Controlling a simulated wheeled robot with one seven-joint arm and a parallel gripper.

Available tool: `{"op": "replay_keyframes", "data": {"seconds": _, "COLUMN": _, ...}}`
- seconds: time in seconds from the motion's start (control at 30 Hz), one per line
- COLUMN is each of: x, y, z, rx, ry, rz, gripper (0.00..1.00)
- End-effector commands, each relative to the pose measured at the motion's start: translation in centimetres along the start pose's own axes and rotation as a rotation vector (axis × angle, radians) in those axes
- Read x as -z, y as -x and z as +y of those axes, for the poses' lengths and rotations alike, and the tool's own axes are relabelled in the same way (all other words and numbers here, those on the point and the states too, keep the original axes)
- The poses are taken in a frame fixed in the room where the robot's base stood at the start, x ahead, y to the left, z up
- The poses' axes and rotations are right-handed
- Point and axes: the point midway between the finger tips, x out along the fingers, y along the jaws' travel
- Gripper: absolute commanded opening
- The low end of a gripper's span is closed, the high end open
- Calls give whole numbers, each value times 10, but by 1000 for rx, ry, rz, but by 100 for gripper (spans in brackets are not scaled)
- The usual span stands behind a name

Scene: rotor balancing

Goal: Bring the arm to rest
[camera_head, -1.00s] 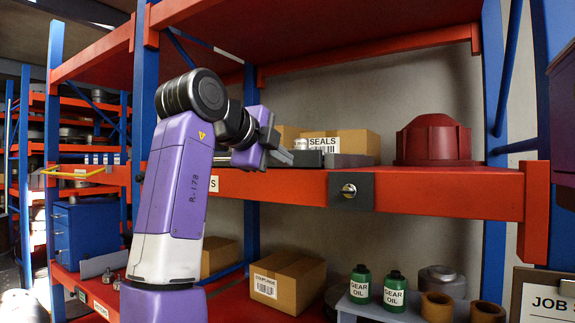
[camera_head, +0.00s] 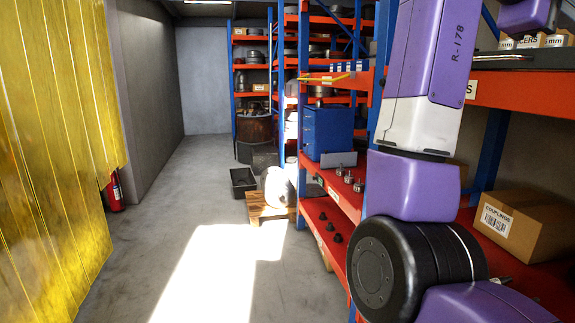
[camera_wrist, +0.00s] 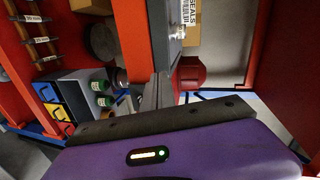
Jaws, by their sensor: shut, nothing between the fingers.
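My gripper (camera_wrist: 157,92) shows in the wrist view, its fingers together with nothing between them. Its purple body fills the bottom of that view. The fingers point toward the red shelving, close to a red domed housing (camera_wrist: 191,73) in the picture; I cannot tell the gap. In the head view my purple and white arm stands at the right, in front of the shelves, and my gripper is outside the picture.
A red shelf beam (camera_head: 520,94) runs behind my arm. A couplings box (camera_head: 540,222) lies on the lower shelf. Green oil bottles (camera_wrist: 100,86) stand near small bins (camera_wrist: 47,92). A yellow strip curtain (camera_head: 50,150) hangs at left. The aisle floor (camera_head: 150,235) is largely clear; a pallet (camera_head: 262,208) stands farther back.

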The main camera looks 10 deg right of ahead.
Motion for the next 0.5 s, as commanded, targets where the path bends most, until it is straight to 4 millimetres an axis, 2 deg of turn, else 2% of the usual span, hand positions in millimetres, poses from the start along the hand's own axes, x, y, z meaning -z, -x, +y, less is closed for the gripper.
{"op": "replay_keyframes", "data": {"seconds": 0.13, "x": -10, "y": 5, "z": -39, "rx": 165, "ry": 131, "rz": -83, "gripper": 0}}
{"op": "replay_keyframes", "data": {"seconds": 0.2, "x": -22, "y": 9, "z": -49, "rx": 257, "ry": 204, "rz": -117, "gripper": 0}}
{"op": "replay_keyframes", "data": {"seconds": 0.37, "x": -60, "y": 21, "z": -47, "rx": 461, "ry": 377, "rz": -167, "gripper": 0}}
{"op": "replay_keyframes", "data": {"seconds": 0.5, "x": -94, "y": 32, "z": -27, "rx": 619, "ry": 513, "rz": -194, "gripper": 0}}
